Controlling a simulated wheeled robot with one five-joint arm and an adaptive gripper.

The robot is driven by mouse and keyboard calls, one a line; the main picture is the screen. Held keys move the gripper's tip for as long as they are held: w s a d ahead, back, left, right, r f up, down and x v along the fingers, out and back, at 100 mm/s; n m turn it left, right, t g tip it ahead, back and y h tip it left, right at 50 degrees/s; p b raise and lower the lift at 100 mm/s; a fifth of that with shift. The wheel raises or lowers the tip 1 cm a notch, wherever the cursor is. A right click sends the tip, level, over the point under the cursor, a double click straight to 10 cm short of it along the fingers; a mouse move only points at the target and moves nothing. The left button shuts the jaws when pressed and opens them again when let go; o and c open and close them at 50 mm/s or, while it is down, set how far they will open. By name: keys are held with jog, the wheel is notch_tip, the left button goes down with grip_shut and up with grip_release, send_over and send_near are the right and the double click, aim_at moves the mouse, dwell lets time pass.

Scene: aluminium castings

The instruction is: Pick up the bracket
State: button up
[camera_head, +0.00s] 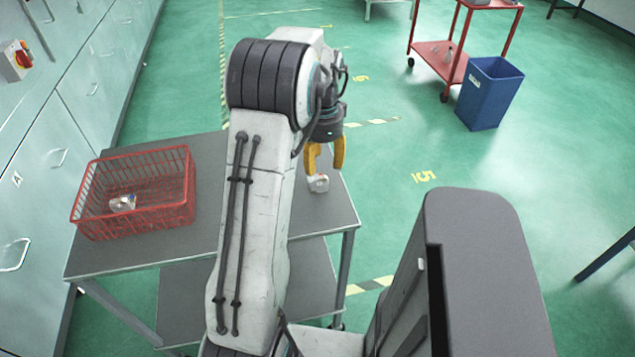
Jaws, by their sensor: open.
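A small silvery metal casting, seemingly the bracket (319,183), sits on the right part of the grey table top (215,240). My gripper (325,172) has yellow fingers and points down over this casting. The fingers are open, with their tips at or just above the casting; I cannot tell whether they touch it. My arm hides the middle of the table. Another small metal casting (122,203) lies inside the red wire basket (135,225) on the left of the table.
A blue bin (488,95) and a red trolley (436,58) stand on the green floor at the back right. Grey-green cabinets (60,130) line the left side. The table's right edge is close to the casting. Open floor lies right of the table.

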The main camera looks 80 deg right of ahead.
aim_at(320, 179)
jog(key=shift+m, duration=0.6)
jog(key=shift+w+d+f+p, duration=0.1)
jog(key=shift+f+p, duration=0.05)
jog(key=shift+f, duration=1.7)
jog(key=shift+w+d+f+p, duration=0.1)
jog(key=shift+f+p, duration=0.05)
jog(key=shift+f, duration=1.7)
grip_shut()
